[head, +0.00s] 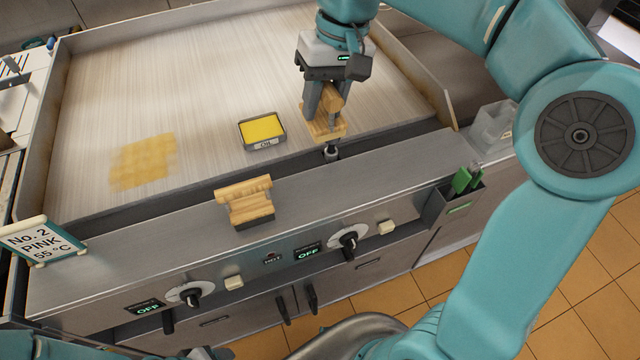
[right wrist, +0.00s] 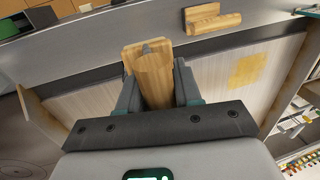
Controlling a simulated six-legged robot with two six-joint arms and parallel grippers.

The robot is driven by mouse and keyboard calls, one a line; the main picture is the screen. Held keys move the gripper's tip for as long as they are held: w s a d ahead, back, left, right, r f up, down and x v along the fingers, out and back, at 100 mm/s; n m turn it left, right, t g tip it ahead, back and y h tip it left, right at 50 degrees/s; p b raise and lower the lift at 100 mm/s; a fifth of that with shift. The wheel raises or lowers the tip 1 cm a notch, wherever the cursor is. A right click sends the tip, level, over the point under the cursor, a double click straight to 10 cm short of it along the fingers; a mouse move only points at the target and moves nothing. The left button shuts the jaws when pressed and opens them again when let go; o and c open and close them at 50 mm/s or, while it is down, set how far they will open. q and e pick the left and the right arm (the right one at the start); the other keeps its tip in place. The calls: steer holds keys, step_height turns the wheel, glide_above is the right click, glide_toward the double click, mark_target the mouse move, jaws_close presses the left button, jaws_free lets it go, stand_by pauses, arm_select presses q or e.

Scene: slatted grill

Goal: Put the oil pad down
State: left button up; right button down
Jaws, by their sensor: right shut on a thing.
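My right gripper (head: 325,100) is shut on the wooden handle of the oil pad (head: 326,129), near the front right of the grill plate. The pad's light wooden board shows under the fingers; whether it touches the plate I cannot tell. In the right wrist view the pad's round handle (right wrist: 155,78) sits between the two fingers of the right gripper (right wrist: 158,88), and its underside is hidden. A yellow-filled oil tray (head: 262,130) stands on the plate to the left of the gripper. My left gripper is out of view.
A wooden piece with a dark base (head: 245,201) sits on the steel front ledge. A yellowish patch (head: 143,161) lies on the grill plate (head: 200,80). A sign (head: 42,241) stands at the left corner. A holder with green-handled tools (head: 452,203) hangs at the front right.

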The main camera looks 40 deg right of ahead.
steer(key=d+x, duration=0.1)
steer(key=x, duration=0.5)
steer(key=s+d+x, duration=0.1)
steer(key=x, duration=0.5)
steer(key=d+f+b+x, duration=0.1)
steer(key=d+x, duration=0.1)
steer(key=x, duration=0.5)
steer(key=shift+s, duration=0.15)
steer(key=shift+s+r, duration=0.15)
steer(key=shift+s, duration=0.05)
steer(key=shift+f, duration=0.2)
steer(key=c, duration=0.8)
jaws_free()
steer(key=shift+w+f, duration=0.1)
steer(key=shift+w, duration=0.1)
steer(key=shift+s, duration=0.15)
